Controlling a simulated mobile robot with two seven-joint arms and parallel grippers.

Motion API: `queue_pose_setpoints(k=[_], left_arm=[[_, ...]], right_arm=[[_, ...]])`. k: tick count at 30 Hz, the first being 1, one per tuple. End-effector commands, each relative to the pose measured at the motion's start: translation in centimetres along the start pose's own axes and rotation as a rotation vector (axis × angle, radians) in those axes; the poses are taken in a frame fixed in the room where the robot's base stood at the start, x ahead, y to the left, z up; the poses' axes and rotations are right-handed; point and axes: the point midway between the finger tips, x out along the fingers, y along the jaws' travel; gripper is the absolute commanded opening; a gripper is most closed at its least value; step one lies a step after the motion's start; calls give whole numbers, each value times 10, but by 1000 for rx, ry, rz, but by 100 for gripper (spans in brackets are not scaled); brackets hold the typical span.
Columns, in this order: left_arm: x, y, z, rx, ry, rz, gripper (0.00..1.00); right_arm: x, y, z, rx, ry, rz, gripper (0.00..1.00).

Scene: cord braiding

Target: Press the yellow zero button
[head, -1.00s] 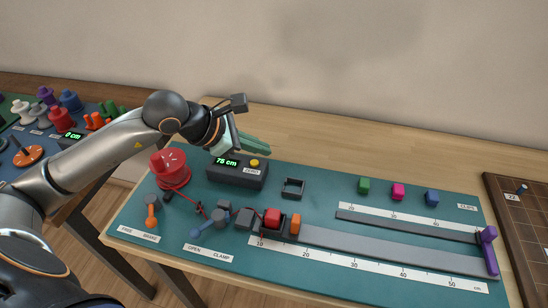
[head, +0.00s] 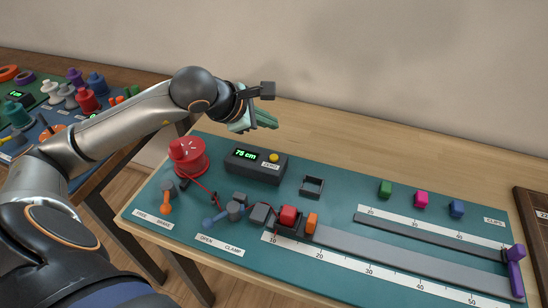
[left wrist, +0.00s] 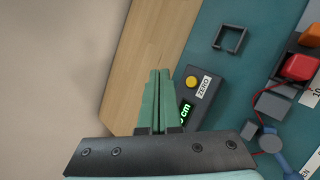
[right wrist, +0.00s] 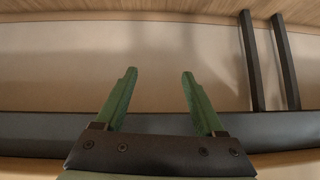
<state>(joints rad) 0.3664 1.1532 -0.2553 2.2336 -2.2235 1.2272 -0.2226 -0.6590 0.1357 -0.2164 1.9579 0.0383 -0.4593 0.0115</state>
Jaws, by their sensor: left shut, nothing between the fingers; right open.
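The yellow zero button (head: 274,157) sits on top of a dark counter box (head: 252,174) whose green display reads 75 cm. The button also shows in the left wrist view (left wrist: 191,82), beside the ZERO label. My left gripper (head: 276,123) is shut and empty, above and behind the box, apart from the button. In the left wrist view its closed fingers (left wrist: 159,72) point past the button's left side. My right gripper (right wrist: 158,73) is open and empty in the right wrist view, away from the mat; it does not show in the head view.
A red cord spool (head: 189,157) stands left of the box, its cord running to the clamp. A small open square holder (head: 312,187) is to the right. Green, pink and blue clips (head: 421,199) lie further right. Bare wood (head: 340,150) lies behind the mat.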

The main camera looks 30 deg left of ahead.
Motion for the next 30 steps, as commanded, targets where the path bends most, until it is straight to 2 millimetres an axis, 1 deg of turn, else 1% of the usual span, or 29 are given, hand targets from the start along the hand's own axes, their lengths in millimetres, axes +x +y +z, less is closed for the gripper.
queue_pose_setpoints(k=[1, 8, 13, 18, 24, 30], left_arm=[[7, -5, -5, -1, 1, -2, 0], [30, -23, -22, -1, 1, -4, 0], [46, -34, -34, 0, -1, 0, 0], [52, -38, -37, 0, 0, 0, 0], [51, -37, -37, 0, 0, 0, 0], [50, -37, -37, -1, 0, 0, 0]], right_arm=[[4, -1, 3, 0, 0, -3, 71], [15, -8, 6, -4, 0, -23, 71], [29, -13, 13, -11, 6, -39, 71], [32, -12, 15, -17, 3, -40, 71], [30, -12, 10, -18, 12, -40, 71], [30, -12, 10, -18, 13, -40, 71]])
